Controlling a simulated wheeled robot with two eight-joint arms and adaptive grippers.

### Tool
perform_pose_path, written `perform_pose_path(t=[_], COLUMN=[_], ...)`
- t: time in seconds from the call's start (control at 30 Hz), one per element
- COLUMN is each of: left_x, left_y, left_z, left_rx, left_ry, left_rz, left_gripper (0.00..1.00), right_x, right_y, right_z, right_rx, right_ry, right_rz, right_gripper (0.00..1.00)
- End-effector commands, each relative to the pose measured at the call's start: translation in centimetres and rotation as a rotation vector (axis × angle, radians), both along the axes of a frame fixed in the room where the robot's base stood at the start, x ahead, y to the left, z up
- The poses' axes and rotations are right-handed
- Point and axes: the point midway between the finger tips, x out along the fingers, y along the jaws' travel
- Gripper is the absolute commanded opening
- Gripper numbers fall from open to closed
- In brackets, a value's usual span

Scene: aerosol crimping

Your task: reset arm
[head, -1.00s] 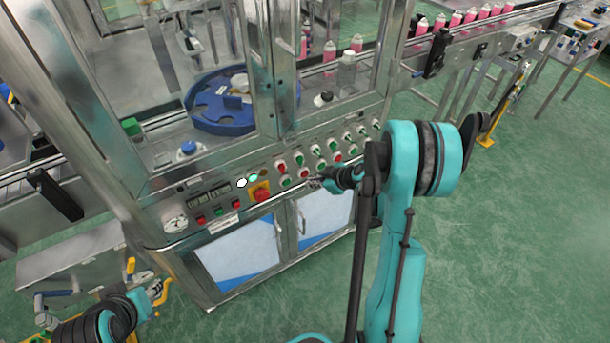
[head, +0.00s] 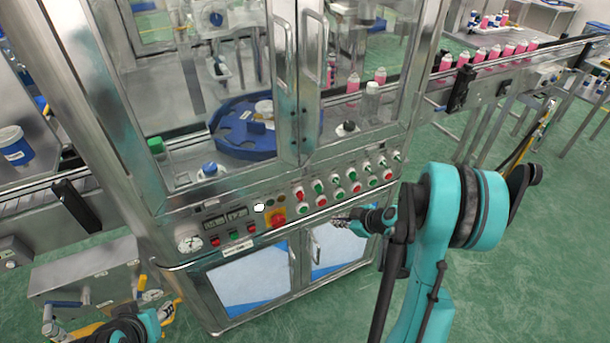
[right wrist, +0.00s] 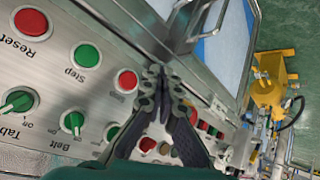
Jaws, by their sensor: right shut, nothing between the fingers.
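My right gripper (head: 338,219) is shut and empty, just below the button rows on the machine's front panel (head: 225,222) in the head view. In the right wrist view my right gripper's fingertips (right wrist: 156,72) meet in front of the panel. There, a red Reset button (right wrist: 30,22), a green Step button (right wrist: 87,55), another red button (right wrist: 126,80) and a green Belt switch (right wrist: 72,122) lie to the left of the fingers. I cannot tell the exact gap to the panel. Part of my left arm (head: 125,330) shows at the bottom left; its fingers are not clear.
Cabinet doors (head: 250,278) with handles lie below the panel. A conveyor (head: 525,52) with pink cans (head: 495,52) runs off to the upper right. A metal box (head: 85,275) stands at the lower left. Green floor (head: 545,290) at the right is open.

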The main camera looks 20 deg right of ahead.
Motion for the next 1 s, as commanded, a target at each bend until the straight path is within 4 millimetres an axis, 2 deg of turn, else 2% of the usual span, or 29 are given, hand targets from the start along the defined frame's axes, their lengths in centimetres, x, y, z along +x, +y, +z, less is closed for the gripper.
perform_pose_path(t=[0.23,0.37,0.47,0.7,0.9,1.0], left_x=[0.0,0.0,0.0,0.0,0.0,0.0], left_y=[0.0,0.0,0.0,0.0,0.0,0.0], left_z=[0.0,0.0,0.0,0.0,0.0,0.0], left_rx=[0.000,0.000,0.000,0.000,0.000,0.000], left_ry=[0.000,0.000,0.000,0.000,0.000,0.000], left_rz=[0.000,0.000,0.000,0.000,0.000,0.000], left_gripper=[0.40,0.40,0.40,0.40,0.40,0.40], right_x=[-0.1,-0.6,-1.7,-6.1,-11.0,-13.3], right_y=[0.6,2.9,5.4,10.7,14.0,15.0], right_z=[0.7,2.9,5.3,10.2,13.0,13.8], right_rx=[0.006,0.030,0.052,0.091,0.119,0.138], right_ry=[0.016,0.075,0.136,0.242,0.271,0.267], right_rz=[-0.011,-0.057,-0.123,-0.307,-0.460,-0.528], right_gripper=[0.00,0.00,0.00,0.00,0.00,0.00])
